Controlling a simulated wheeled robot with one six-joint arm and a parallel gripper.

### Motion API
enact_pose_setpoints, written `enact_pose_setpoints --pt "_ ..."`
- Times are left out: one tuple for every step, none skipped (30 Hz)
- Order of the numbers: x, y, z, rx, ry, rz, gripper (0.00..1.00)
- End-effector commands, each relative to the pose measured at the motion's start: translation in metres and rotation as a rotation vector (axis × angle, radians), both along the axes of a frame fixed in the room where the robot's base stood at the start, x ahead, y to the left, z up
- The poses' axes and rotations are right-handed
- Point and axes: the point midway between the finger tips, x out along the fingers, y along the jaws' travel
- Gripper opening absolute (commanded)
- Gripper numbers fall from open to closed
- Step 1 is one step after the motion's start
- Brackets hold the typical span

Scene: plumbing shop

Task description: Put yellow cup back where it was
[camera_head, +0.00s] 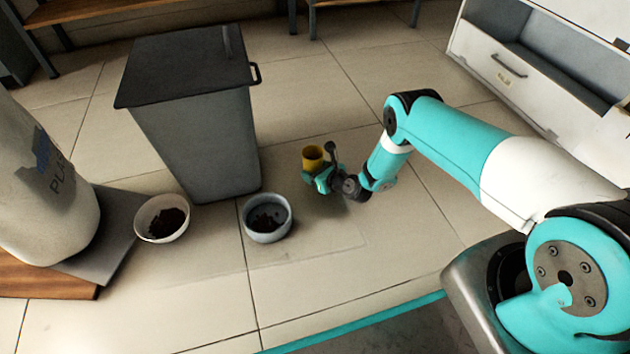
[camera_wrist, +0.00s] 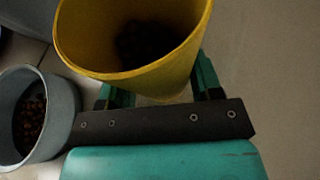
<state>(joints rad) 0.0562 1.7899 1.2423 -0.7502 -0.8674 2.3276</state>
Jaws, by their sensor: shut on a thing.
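The yellow cup (camera_head: 312,157) is held in my gripper (camera_head: 322,178) above the tiled floor, right of the grey bin. In the wrist view the yellow cup (camera_wrist: 130,75) fills the upper middle, its mouth towards the camera, with dark contents inside. The gripper's teal fingers (camera_wrist: 155,95) are on either side of the cup, shut on it. The cup's lower part is hidden in the wrist view.
A blue-grey bowl (camera_head: 266,232) with dark bits stands on the floor left of my gripper; it also shows in the wrist view (camera_wrist: 62,120). A white bowl (camera_head: 148,232) stands further left. A grey lidded bin (camera_head: 200,150) stands behind the bowls. A white drawer cabinet (camera_head: 520,85) is back right. Floor (camera_head: 350,90) behind the gripper is clear.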

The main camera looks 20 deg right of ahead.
Motion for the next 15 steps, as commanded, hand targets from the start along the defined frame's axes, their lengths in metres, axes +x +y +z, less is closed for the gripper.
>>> enact_pose_setpoints --pt "-0.001 0.000 -0.015 0.000 0.001 0.000 0.35" --pt "0.000 0.000 -0.020 -0.001 0.000 0.000 0.35" --pt "0.000 0.000 -0.026 -0.001 0.001 0.000 0.35" --pt "0.000 0.000 -0.030 -0.001 0.000 0.000 0.35" --pt "0.000 0.000 -0.031 -0.001 0.000 0.000 0.35" --pt "0.000 0.000 -0.031 -0.002 -0.001 0.001 0.35" --pt "0.000 0.000 -0.030 -0.001 -0.002 0.001 0.35" --pt "0.000 0.000 -0.029 -0.001 -0.002 0.001 0.35" --pt "0.000 0.000 -0.028 -0.001 0.000 0.000 0.35" --pt "0.000 0.000 -0.028 -0.001 0.000 0.000 0.35" --pt "0.000 0.000 -0.028 -0.001 0.000 0.000 0.35" --pt "0.000 0.000 -0.029 -0.001 0.000 0.000 0.35" --pt "0.000 0.000 -0.029 -0.001 0.000 0.000 0.35" --pt "0.000 0.000 -0.030 -0.001 0.000 0.000 0.35" --pt "0.000 0.000 -0.032 -0.001 0.000 0.000 0.35"
